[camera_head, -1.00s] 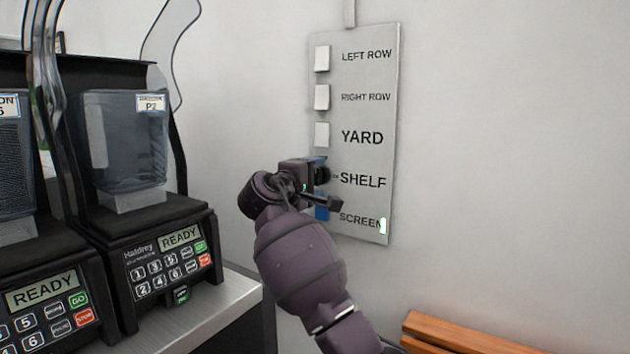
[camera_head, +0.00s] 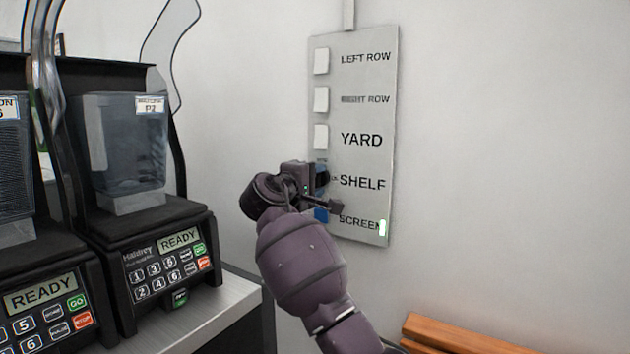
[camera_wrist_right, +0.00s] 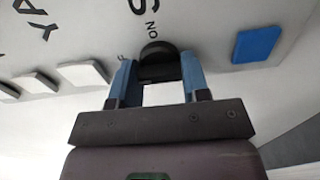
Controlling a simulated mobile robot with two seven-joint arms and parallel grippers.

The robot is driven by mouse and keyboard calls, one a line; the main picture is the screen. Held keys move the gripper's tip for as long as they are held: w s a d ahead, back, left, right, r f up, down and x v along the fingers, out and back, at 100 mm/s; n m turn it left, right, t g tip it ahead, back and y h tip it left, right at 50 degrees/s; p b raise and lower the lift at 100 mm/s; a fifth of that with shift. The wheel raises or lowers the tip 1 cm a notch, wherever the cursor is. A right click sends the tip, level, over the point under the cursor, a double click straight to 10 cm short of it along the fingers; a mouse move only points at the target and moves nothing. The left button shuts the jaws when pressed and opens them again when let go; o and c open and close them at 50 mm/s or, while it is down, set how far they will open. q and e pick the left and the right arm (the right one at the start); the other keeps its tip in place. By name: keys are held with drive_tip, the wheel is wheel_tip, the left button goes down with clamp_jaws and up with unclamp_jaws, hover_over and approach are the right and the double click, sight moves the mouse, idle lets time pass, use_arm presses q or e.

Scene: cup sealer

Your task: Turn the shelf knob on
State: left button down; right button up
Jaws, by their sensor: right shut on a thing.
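The grey wall panel (camera_head: 384,110) has a column of switches with labels. The SHELF label (camera_head: 362,183) is beside my right gripper (camera_head: 321,178). In the right wrist view, the black round shelf knob (camera_wrist_right: 158,52) sits between the two blue fingers of my right gripper (camera_wrist_right: 157,72), which is shut on it. An ON mark is printed on the panel near the knob. In the head view the gripper mostly hides the knob, so its exact angle cannot be told. My left gripper is not in view.
White switches (camera_head: 321,100) for LEFT ROW, RIGHT ROW and YARD are above the knob. A blue switch (camera_wrist_right: 257,44) is beside it, at SCREEN. Black machines (camera_head: 160,250) stand on a counter at left. A wooden slatted piece (camera_head: 450,335) is at lower right.

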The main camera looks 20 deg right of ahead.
drive_tip(key=shift+f+m+b, duration=0.15)
drive_tip(key=shift+m+b, duration=1.6)
drive_tip(key=shift+m, duration=7.05)
drive_tip(key=o, duration=0.9)
